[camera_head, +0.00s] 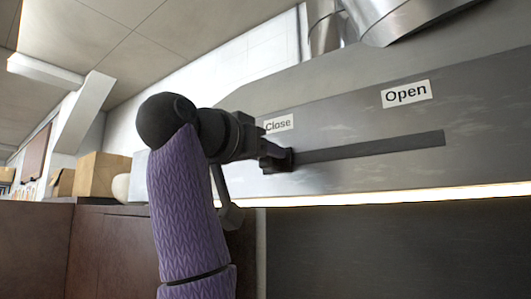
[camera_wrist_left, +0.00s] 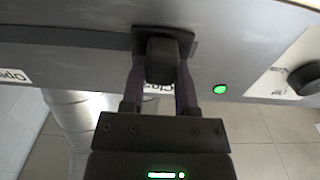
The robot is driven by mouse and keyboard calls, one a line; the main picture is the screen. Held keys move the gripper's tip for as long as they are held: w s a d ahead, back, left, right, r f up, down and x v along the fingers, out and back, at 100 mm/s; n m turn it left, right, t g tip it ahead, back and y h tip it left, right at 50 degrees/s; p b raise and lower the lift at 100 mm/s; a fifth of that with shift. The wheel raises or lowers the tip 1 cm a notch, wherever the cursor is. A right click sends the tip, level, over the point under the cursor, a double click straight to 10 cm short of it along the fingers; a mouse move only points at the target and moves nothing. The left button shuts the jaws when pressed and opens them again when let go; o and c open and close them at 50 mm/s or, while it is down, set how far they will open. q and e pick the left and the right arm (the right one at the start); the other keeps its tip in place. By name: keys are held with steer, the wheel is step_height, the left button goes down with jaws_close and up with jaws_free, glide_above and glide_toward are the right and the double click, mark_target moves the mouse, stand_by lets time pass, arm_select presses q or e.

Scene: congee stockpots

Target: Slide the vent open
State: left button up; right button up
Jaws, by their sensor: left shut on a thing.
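The vent is a long grey metal hood panel (camera_head: 350,115) with a dark horizontal slot (camera_head: 380,146). A "Close" label (camera_head: 279,124) is above the slot's left end and an "Open" label (camera_head: 406,93) is above its right part. The dark slider handle (camera_wrist_left: 163,45) is at the Close end of the slot. My left gripper (camera_head: 277,158) is shut on this handle. In the left wrist view its fingers (camera_wrist_left: 162,78) lie on both sides of the handle. The gripper partly hides the handle in the head view. My right gripper is not in view.
Silver ducts (camera_head: 385,18) rise above the hood. Cardboard boxes (camera_head: 101,174) stand on a brown cabinet (camera_head: 110,245) at left. The left wrist view shows a green light (camera_wrist_left: 220,89) and a dark knob (camera_wrist_left: 305,79). The slot toward Open is clear.

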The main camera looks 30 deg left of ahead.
arm_select(q)
jaws_close()
stand_by(1.0)
